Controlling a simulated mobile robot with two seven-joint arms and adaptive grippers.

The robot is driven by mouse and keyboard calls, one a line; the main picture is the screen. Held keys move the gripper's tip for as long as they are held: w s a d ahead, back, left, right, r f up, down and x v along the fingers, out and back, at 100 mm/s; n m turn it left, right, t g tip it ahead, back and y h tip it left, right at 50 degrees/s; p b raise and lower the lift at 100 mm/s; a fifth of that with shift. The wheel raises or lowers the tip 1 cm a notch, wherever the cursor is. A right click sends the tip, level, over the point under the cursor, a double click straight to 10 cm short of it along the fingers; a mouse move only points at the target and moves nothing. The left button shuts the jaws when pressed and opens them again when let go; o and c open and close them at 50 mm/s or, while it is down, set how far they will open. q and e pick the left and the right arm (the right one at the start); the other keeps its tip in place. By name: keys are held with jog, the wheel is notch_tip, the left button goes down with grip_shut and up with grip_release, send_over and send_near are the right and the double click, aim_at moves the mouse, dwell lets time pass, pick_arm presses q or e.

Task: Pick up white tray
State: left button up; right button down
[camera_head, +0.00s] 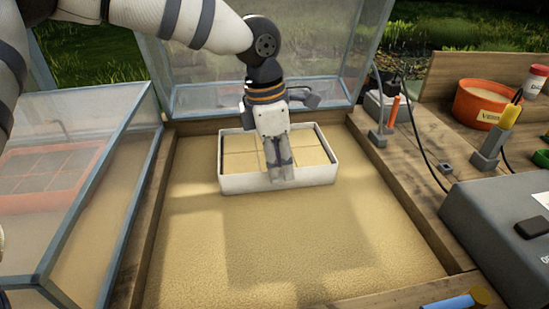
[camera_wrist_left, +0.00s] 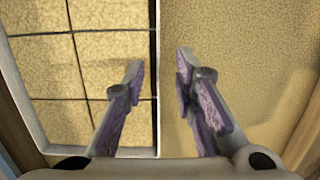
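The white tray (camera_head: 240,184) sits on the sandy bed towards its back, with thin dark lines dividing its sand-coloured inside into cells. My left gripper (camera_head: 281,176) points down over the tray's near wall. In the left wrist view the white tray's rim (camera_wrist_left: 156,122) runs between the two fingertips of the left gripper (camera_wrist_left: 160,68). One finger is over the tray's inside, the other over the sand outside. A gap shows between the fingers, so the gripper is open; whether a finger touches the rim is unclear. My right gripper is not in view.
Glass panels (camera_head: 190,97) stand behind the tray, and a glass box (camera_head: 85,130) stands on the left. Wooden edges (camera_head: 405,190) frame the sand. An orange pot (camera_head: 480,100) and a grey box (camera_head: 500,225) are on the right. The sand in front (camera_head: 290,240) is clear.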

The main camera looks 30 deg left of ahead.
pick_arm(q)
jog(key=shift+w+f, duration=0.1)
jog(key=shift+f, duration=0.35)
grip_shut()
jog(key=shift+r, duration=0.2)
